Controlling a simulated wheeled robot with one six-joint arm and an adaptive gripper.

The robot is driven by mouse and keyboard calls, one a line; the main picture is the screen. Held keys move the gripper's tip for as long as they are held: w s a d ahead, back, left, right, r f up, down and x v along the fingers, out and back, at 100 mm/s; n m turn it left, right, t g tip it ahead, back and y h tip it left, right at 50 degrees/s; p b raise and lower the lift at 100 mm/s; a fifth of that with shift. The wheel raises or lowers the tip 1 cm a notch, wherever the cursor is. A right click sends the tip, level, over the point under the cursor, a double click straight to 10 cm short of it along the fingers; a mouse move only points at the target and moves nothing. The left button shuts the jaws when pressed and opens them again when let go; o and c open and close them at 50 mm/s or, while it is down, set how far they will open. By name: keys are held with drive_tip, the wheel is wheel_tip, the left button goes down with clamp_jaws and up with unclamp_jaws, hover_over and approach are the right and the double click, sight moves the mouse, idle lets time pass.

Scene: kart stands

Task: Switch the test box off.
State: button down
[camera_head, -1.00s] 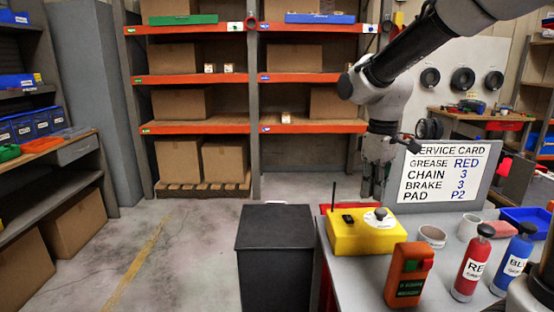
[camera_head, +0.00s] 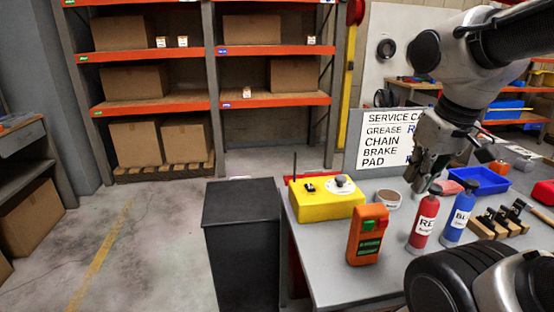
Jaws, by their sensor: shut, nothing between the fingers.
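An orange upright box (camera_head: 367,240) stands near the front of the grey table. It has a green button or rocker on top and green lettering on a dark panel, too small to read. A yellow box (camera_head: 327,198) stands behind it to the left, with a black switch, a round knob and an antenna. I cannot tell from lettering which one is the test box. My gripper (camera_head: 424,184) points down, shut and empty, above the table near the top of the red bottle (camera_head: 423,222). It is right of both boxes and apart from them.
A blue bottle (camera_head: 457,222), a tape roll (camera_head: 388,199), a blue tray (camera_head: 482,180) and a wooden block with dark parts (camera_head: 490,226) share the table (camera_head: 335,275). A service card board (camera_head: 372,150) stands behind. A black bin (camera_head: 241,235) stands left of the table.

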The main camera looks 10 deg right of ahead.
drive_tip(key=w+a+n+g, duration=0.25)
drive_tip(key=w+a, duration=0.25)
drive_tip(key=w, duration=0.6)
drive_tip(key=n+g, duration=0.2)
drive_tip(key=n, duration=0.4)
hover_over(306, 192)
drive_tip(key=s+d, duration=0.2)
drive_tip(key=d, duration=0.1)
wheel_tip(306, 192, down, 2)
drive_tip(key=f, duration=0.1)
drive_tip(key=w+a+r+n, duration=0.3)
drive_tip(key=w+n, duration=0.2)
drive_tip(key=n, duration=0.4)
drive_tip(key=f, duration=0.4)
drive_tip(key=s+f, duration=0.1)
drive_tip(key=f, duration=0.4)
drive_tip(key=s+f, duration=0.1)
drive_tip(key=f, duration=0.3)
drive_tip(key=shift+s+f, duration=0.1)
drive_tip(key=shift+f, duration=0.05)
drive_tip(key=shift+f, duration=0.1)
